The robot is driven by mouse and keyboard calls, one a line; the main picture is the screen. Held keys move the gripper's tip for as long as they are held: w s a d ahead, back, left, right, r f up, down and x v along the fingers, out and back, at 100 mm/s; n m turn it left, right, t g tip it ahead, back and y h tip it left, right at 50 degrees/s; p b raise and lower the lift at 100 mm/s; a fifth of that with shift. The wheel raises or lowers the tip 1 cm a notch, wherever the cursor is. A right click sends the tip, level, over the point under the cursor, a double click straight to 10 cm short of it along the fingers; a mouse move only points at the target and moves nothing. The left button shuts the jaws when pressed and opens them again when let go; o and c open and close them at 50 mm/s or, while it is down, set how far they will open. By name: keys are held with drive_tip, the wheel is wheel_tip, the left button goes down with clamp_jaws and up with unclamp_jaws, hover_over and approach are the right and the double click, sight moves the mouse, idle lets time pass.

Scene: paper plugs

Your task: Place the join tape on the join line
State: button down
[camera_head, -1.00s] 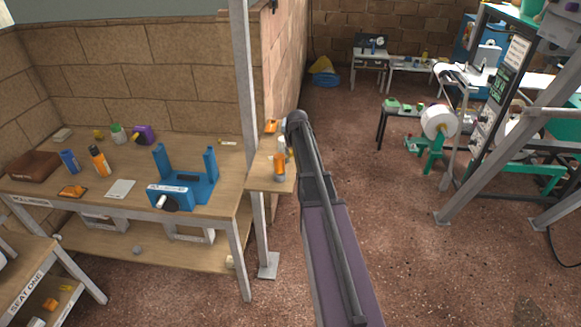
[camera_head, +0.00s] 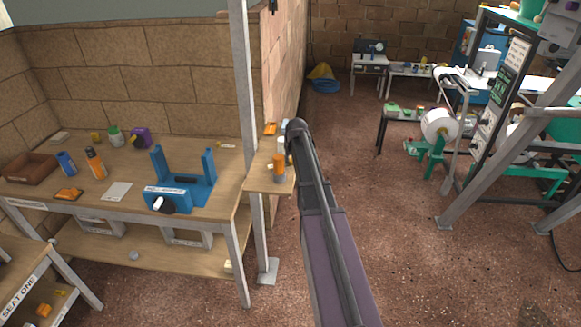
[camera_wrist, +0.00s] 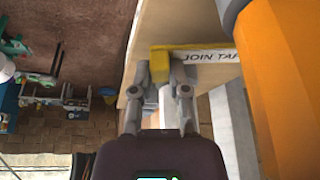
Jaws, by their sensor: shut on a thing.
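In the wrist view my gripper (camera_wrist: 160,78) is shut on a yellow piece (camera_wrist: 159,65), which looks like the join tape, at the edge of a small wooden shelf (camera_wrist: 192,18). A white strip lettered "JOIN TAP" (camera_wrist: 210,57) runs to the right from the yellow piece; its end is hidden behind a large orange bottle. In the head view my fingers are hidden by my arm beside the wooden shelf (camera_head: 257,182). I cannot make out the join line.
The orange bottle (camera_wrist: 290,70) stands close on the gripper's right; it also stands on the shelf in the head view (camera_head: 279,168). A metal post (camera_head: 245,80) rises beside the shelf. A workbench (camera_head: 105,215) with a blue fixture (camera_head: 185,190) is left. Open floor lies right.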

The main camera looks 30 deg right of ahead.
drive_tip(key=shift+f+b, duration=0.6)
drive_tip(key=shift+f, duration=0.35)
drive_tip(key=shift+f, duration=0.15)
drive_tip(key=c, duration=0.6)
unclamp_jaws()
drive_tip(key=p+v, duration=0.3)
drive_tip(key=shift+r, duration=0.4)
drive_tip(key=p+v, duration=0.8)
drive_tip(key=shift+s+r, duration=0.1)
drive_tip(key=shift+r, duration=0.2)
